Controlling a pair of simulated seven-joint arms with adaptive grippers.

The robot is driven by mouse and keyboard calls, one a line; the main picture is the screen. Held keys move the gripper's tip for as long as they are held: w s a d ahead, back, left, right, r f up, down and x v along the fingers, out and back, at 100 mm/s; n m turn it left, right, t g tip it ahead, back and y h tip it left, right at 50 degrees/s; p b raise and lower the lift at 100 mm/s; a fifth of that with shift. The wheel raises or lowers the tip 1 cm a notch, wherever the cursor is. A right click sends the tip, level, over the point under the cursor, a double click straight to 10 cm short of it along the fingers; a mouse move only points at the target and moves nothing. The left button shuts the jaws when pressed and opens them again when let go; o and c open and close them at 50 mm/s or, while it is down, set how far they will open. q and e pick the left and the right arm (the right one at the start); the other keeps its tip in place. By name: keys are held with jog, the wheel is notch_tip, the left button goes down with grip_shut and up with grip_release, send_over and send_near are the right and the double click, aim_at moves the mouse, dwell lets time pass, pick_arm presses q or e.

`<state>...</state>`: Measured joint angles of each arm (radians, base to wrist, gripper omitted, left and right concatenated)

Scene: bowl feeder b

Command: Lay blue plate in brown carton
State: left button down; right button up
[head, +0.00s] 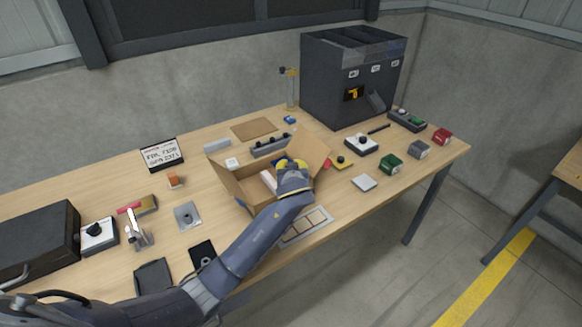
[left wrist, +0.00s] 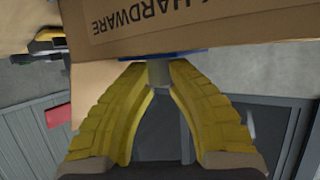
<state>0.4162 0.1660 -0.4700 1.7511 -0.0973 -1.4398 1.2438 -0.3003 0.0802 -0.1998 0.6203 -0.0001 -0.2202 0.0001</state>
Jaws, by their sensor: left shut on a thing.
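The brown carton (head: 247,190) stands open with flaps spread near the middle of the table. In the left wrist view a carton panel marked HARDWARE (left wrist: 145,28) fills the top. My left gripper (head: 289,163) is at the carton's right part, its yellow fingers mostly hidden by my wrist. In the left wrist view the gripper (left wrist: 158,84) is closed around a short grey post under the blue plate (left wrist: 186,54), of which only a thin edge shows. Whether the plate touches the carton I cannot tell. My right gripper is not in view.
A pale item (head: 268,181) lies inside the carton. A grey block with knobs (head: 270,145) stands behind it, and a dark cabinet (head: 350,80) at the back right. A framed panel (head: 305,224) lies in front. Several small devices are spread to both sides.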

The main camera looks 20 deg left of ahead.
pick_arm(q)
jog(key=shift+f, duration=0.4)
jog(key=shift+f, duration=0.2)
jog(key=c, duration=1.3)
grip_release()
jog(key=shift+r, duration=0.1)
